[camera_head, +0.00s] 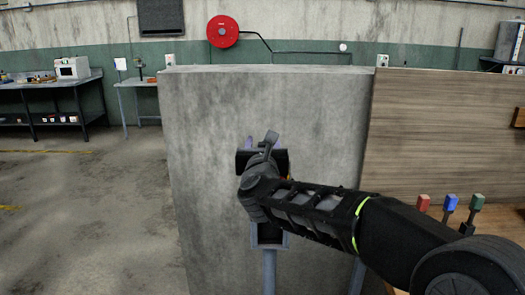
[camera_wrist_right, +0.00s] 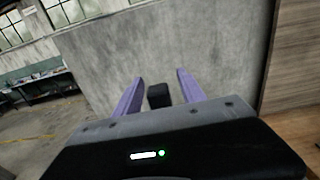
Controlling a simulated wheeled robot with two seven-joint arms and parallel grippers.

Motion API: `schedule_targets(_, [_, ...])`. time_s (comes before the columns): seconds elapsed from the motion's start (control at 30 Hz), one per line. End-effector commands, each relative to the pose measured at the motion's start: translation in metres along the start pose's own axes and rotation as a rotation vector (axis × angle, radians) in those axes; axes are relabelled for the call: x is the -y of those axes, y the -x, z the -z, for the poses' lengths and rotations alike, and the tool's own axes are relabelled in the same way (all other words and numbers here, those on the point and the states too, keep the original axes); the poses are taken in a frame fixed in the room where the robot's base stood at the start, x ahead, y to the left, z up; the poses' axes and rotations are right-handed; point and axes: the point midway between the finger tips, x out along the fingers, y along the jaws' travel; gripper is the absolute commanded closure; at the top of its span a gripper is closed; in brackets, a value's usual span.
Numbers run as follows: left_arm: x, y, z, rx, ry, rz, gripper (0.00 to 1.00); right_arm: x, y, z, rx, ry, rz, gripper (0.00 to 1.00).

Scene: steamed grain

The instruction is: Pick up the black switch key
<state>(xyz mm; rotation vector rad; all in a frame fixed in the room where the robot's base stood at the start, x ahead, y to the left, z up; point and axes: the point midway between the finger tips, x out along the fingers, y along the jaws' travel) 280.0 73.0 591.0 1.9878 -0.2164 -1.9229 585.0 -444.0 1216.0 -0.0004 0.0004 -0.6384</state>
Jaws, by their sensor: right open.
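My right gripper (camera_head: 264,141) is stretched out in front of a concrete wall block in the head view. In the right wrist view its two purple fingers (camera_wrist_right: 160,78) stand apart. A small black block (camera_wrist_right: 159,95) shows between the fingers, with a gap visible on each side; it looks like the black switch key. I cannot tell how deep it sits between them. In the head view my gripper and arm hide that block. My left gripper is not in view.
A grey stand (camera_head: 269,265) with an open-fronted box is below my right gripper, before the concrete block (camera_head: 210,170). Red (camera_head: 423,202), blue (camera_head: 450,202) and green (camera_head: 477,201) keys stand at right beside a wooden panel (camera_head: 440,130). Open floor lies left.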

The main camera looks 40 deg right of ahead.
Motion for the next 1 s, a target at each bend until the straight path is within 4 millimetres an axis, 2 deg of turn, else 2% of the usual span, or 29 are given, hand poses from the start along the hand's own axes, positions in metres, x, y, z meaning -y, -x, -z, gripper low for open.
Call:
schedule_targets(0.17, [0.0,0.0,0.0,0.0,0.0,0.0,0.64,0.0,0.0002,-0.0001,0.0,0.0,0.0,0.53])
schedule_targets(0.73, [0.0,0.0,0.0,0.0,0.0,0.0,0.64,0.0001,0.0002,-0.0002,0.0,0.0,0.0,0.99])
schedule_targets(1.0, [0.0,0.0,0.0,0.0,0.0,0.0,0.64,0.0,0.0002,-0.0004,0.0,0.0,0.0,1.0])
